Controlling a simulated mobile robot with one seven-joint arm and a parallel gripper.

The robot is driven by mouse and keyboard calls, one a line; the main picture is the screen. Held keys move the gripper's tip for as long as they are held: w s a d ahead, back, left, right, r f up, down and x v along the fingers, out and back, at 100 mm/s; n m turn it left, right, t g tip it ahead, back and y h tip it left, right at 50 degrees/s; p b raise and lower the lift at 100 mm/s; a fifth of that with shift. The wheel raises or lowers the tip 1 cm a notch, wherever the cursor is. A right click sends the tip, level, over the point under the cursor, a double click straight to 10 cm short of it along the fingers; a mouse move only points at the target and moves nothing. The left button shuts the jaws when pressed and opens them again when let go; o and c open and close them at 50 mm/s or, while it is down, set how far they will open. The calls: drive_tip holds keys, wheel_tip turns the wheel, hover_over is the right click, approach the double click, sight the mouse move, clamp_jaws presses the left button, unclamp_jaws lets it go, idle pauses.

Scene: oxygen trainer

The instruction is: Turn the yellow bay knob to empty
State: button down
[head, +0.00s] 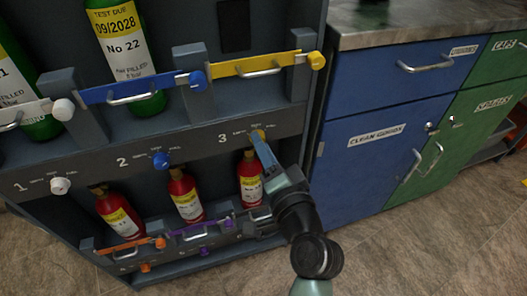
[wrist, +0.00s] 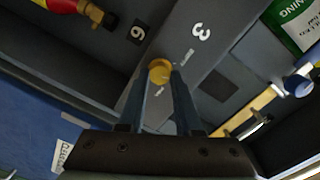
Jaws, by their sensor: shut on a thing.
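The yellow bay knob (wrist: 160,71) sits on the dark panel beside the white number 3 (wrist: 201,32) in the wrist view. My gripper (wrist: 162,84) has its two fingers on either side of the knob and is shut on it. In the head view the yellow knob (head: 258,134) shows at the tip of my gripper (head: 263,146), right of the number 3. Small labels lie around the knob, but their words are too small to read, and the fingers hide part of them. I cannot tell which label the knob points to.
A blue knob (head: 161,159) and a white knob (head: 60,185) sit on the same panel to the left. A yellow bar (head: 255,65) crosses the bay above. Red cylinders (head: 185,194) stand below. Blue cabinets (head: 375,140) are at the right, with floor in front.

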drive_tip(key=shift+f+n+h+b, duration=0.1)
drive_tip(key=shift+n+h+b, duration=0.3)
drive_tip(key=shift+n+b, duration=2.85)
drive_tip(key=shift+n+p, duration=0.85)
drive_tip(key=shift+n, duration=0.1)
drive_tip(key=c, duration=0.6)
unclamp_jaws()
drive_tip(key=shift+a, duration=0.1)
drive_tip(key=shift+s, duration=0.1)
drive_tip(key=f+p+v, duration=0.1)
drive_tip(key=p+v, duration=0.1)
drive_tip(key=v, duration=1.1)
drive_tip(key=shift+r, duration=0.4)
